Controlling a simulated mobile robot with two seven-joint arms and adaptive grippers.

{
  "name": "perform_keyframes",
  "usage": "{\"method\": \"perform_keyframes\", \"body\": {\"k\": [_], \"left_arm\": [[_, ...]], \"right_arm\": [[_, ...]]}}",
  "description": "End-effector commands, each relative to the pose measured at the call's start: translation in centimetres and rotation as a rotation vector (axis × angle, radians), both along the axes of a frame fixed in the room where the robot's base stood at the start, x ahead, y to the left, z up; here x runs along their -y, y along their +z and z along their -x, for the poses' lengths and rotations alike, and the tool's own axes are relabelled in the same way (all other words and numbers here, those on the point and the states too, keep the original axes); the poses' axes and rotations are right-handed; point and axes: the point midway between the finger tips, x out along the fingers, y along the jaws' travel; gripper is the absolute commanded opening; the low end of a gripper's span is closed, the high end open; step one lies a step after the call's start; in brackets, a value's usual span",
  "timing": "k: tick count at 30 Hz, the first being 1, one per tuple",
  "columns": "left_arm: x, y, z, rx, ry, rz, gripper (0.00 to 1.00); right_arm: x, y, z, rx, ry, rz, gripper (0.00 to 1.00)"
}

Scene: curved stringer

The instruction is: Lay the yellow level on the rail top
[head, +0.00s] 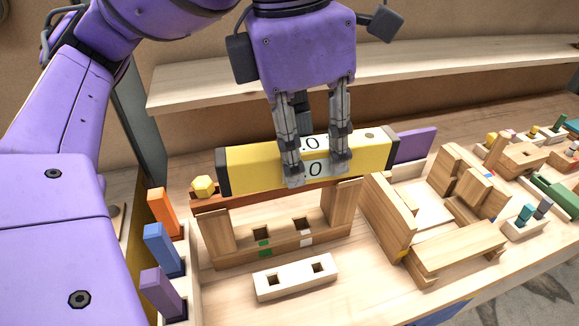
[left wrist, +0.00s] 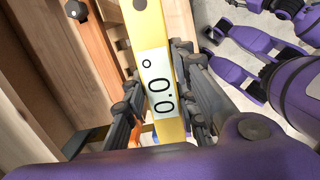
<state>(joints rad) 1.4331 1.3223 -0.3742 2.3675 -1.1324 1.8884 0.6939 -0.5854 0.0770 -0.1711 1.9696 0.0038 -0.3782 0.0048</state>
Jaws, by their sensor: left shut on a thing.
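The yellow level (head: 257,165) is a long yellow bar with dark ends and a white plate reading 0.0. My left gripper (head: 318,178) comes down from above and is shut on its middle. The level lies along the reddish-brown rail (head: 258,197), at or just above its top; I cannot tell whether they touch. The rail spans wooden posts. In the left wrist view the level (left wrist: 150,30) runs between the fingers (left wrist: 165,95). My right gripper is not clearly in view; purple arm parts show at the right of the wrist view.
Orange (head: 162,212), blue (head: 161,246) and purple (head: 160,292) pegs stand at left. A pale two-hole block (head: 295,277) lies in front. A wooden frame (head: 430,215) stands right. A shelf (head: 420,68) runs behind.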

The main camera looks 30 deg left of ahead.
Motion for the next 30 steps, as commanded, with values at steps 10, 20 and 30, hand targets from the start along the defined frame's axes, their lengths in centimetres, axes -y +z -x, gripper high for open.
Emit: {"method": "perform_keyframes", "body": {"k": [10, 20, 30], "left_arm": [[-3.7, -1.9, -2.6, -0.010, 0.082, -0.001, 0.00], [-8.9, -6.7, -7.0, -0.007, 0.074, -0.001, 0.00], [-10.6, -9.3, -8.6, -0.001, 0.071, 0.000, 0.00]], "right_arm": [[0.3, -0.9, 0.9, -0.018, 0.002, 0.007, 0.44], [0.6, -0.6, 0.7, -0.012, 0.006, 0.013, 0.44], [0.4, -0.3, 0.4, -0.007, 0.006, 0.008, 0.44]]}}
